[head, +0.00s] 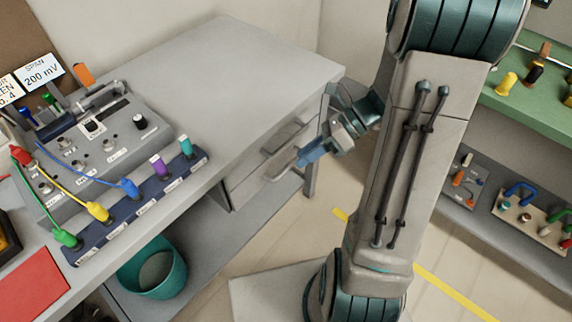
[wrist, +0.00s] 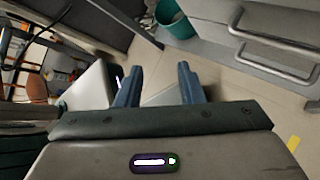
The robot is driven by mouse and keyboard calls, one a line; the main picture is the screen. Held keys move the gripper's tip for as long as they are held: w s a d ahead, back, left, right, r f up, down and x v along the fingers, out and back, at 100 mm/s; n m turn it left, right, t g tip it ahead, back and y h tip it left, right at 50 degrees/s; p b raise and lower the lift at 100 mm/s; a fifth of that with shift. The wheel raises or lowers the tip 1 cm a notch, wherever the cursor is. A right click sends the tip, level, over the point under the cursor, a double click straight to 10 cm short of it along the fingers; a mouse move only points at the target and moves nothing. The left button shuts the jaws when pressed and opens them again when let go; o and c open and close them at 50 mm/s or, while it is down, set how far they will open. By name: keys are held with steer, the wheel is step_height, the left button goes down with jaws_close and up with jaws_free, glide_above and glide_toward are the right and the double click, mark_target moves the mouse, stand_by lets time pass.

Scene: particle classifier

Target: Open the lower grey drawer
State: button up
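The lower grey drawer (head: 247,190) is under the right end of the grey desk and looks shut. Its handle (head: 279,172) is a pale bar, partly hidden by my gripper. The upper drawer's handle (head: 282,137) shows just above. My gripper (head: 308,156) is in front of the drawer fronts, just right of the lower handle in the head view. In the wrist view my gripper (wrist: 158,85) is open, with two blue fingers apart and nothing between them. Two metal drawer handles (wrist: 275,43) are at the upper right there, outside the fingers.
The grey desk (head: 240,65) carries an instrument panel (head: 100,130) with coloured plugs and cables. A teal bin (head: 153,268) stands under the desk, also at the top of the wrist view (wrist: 174,20). A green-topped shelf (head: 525,105) is at the right. Floor before the drawers is open.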

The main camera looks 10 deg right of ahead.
steer(key=w+d+f+m+t+y+b, duration=0.2)
steer(key=d+f+m+b, duration=0.1)
steer(key=f+m, duration=0.25)
steer(key=w+d+f+m+t+y+b, duration=0.1)
steer(key=w+d+f+m+t+b, duration=0.15)
steer(key=f+m, duration=0.35)
steer(key=m+t+b, duration=0.5)
steer(key=m, duration=0.2)
glide_toward(289, 166)
steer(key=shift+g, duration=0.25)
steer(key=b+x, duration=0.1)
steer(key=x, duration=0.4)
steer(key=b+x, duration=0.2)
steer(key=x, duration=0.3)
steer(key=shift+w+d+f, duration=0.1)
steer(key=shift+w+f, duration=0.1)
steer(key=shift+f, duration=0.05)
jaws_close()
